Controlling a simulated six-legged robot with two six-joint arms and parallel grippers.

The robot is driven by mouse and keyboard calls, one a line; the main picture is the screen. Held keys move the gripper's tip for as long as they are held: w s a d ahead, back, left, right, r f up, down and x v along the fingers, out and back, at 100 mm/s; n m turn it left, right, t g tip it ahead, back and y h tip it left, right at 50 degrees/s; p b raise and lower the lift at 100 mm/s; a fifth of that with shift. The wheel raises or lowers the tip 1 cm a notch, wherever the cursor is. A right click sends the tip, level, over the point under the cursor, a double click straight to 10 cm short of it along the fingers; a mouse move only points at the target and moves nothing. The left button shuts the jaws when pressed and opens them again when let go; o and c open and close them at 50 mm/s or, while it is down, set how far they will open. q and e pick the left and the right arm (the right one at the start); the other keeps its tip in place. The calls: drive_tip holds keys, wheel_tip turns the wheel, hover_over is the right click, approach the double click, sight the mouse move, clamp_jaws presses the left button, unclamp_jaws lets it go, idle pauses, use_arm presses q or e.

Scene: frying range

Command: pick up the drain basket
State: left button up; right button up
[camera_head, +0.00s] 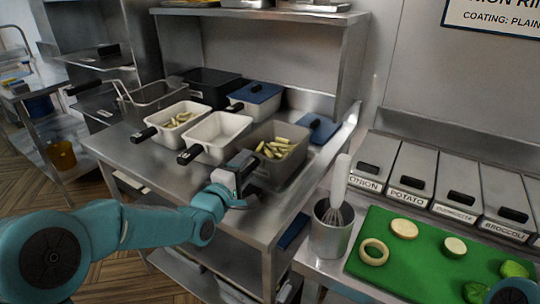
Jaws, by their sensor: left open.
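A grey basket (292,172) holding several pale fried sticks stands at the front right of the steel counter; I take it as the drain basket. Its near left side is partly hidden by my left gripper (246,176). My left gripper is open at that side, and I cannot tell whether it touches the basket or whether a handle lies between its fingers. A white basket (219,137) with a black handle is left of it and looks empty. Another white basket (160,132) holds more sticks. My right gripper is not in view; only a teal bit of my right arm shows.
A wire basket (158,96) and a dark bin (211,85) are behind. A steel cup (329,234) with a whisk stands right of the counter, beside a green board (408,267) with cut vegetables. A shelf (262,12) overhangs the counter's back.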

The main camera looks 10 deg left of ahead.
use_arm(q)
drive_tip(key=shift+r, duration=0.1)
drive_tip(key=shift+c, duration=0.3)
drive_tip(key=shift+w, duration=0.1)
clamp_jaws()
